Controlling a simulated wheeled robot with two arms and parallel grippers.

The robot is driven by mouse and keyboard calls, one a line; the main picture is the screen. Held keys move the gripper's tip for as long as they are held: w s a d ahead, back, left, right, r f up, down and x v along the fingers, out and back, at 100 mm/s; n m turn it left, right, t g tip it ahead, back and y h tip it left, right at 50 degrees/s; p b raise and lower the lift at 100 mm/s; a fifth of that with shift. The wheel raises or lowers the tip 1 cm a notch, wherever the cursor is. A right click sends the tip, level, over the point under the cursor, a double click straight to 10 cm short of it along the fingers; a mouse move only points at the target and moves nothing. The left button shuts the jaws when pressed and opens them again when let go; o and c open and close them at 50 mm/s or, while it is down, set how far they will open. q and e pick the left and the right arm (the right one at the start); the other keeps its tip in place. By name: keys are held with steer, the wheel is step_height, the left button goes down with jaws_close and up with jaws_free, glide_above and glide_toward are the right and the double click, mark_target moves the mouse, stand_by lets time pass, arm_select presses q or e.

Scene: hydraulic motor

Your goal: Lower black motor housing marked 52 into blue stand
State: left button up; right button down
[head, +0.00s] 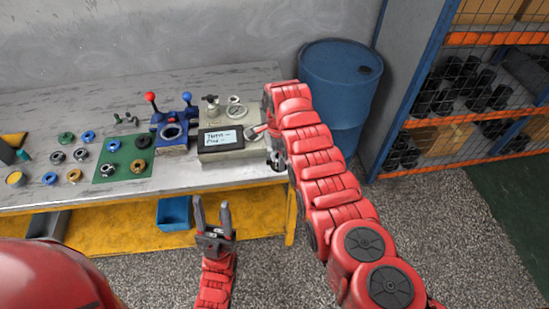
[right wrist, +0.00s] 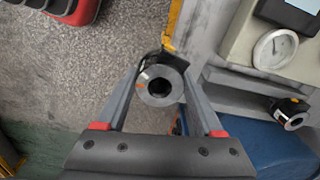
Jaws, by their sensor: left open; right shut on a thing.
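A black housing (right wrist: 161,82) with a bright metal ring face, a dark bore and a small orange mark is between the fingers of my right gripper (right wrist: 162,70), which is shut on it. No number is readable on it. It is over the floor by the yellow table edge. In the head view the right arm largely hides this gripper. A blue stand (head: 172,132) with a round opening stands on the table, left of the right gripper. A second black housing (right wrist: 290,112) lies beside the grey machine. My left gripper (head: 212,208) is open and empty in front of the table.
The grey machine (head: 232,152) with a gauge and tablet stands right of the stand. A green mat (head: 122,165) with rings and several loose rings lie left. A blue barrel (head: 340,80) and a caged shelf (head: 460,110) stand right.

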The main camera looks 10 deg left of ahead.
steer(key=shift+w, duration=0.1)
stand_by(0.3)
steer(key=shift+r+p, duration=0.65)
steer(key=shift+r, duration=0.55)
steer(key=shift+r+p, duration=0.35)
steer(key=shift+r, duration=0.9)
